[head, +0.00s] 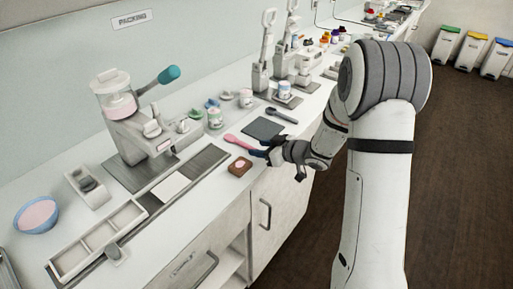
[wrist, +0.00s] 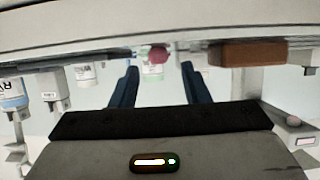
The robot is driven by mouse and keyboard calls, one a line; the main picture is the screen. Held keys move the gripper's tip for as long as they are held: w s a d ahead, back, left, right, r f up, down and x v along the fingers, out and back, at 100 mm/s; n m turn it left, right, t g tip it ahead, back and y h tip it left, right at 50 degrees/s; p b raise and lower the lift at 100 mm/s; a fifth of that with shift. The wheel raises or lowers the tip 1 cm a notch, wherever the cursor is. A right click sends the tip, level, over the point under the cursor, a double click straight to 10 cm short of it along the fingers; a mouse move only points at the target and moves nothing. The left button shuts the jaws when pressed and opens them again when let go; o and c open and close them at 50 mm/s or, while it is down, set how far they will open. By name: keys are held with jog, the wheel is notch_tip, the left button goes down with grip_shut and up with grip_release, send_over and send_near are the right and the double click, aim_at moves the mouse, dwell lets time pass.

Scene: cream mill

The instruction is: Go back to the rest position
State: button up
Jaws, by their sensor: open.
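My gripper (head: 262,148) is at the counter's front edge in the head view, with its dark blue fingers pointing left over the counter. In the wrist view my gripper (wrist: 158,72) shows its two fingers wide apart with nothing held between them. A pink spatula (head: 240,142) lies just beyond the fingertips. A brown block with a pink top (head: 240,167) sits just in front of the gripper on the counter; a brown block (wrist: 248,53) also shows in the wrist view, right of the fingers. Whether the fingers touch the counter cannot be told.
A dark mat (head: 262,129) lies behind the gripper. A filling machine (head: 128,115) with a teal-knobbed lever stands at left. A blue bowl (head: 37,215) and a sectioned tray (head: 97,240) are nearer. Lever presses (head: 262,65) stand behind. Dark floor (head: 460,170) at right is clear.

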jog(key=s+d+r+m+t+h, duration=0.1)
jog(key=s+d+r+m+h, duration=0.2)
jog(key=s+d+r+h, duration=0.4)
jog(key=s+d+r+m+h, duration=0.2)
jog(key=d+r+m+h, duration=0.2)
jog(key=d, duration=0.5)
jog(key=s+a+m+g, duration=0.3)
jog(key=s+g, duration=0.3)
jog(key=s, duration=1.5)
jog(key=shift+s+a+r+g, duration=0.2)
jog(key=shift+s+r+g, duration=0.1)
jog(key=shift+s, duration=0.1)
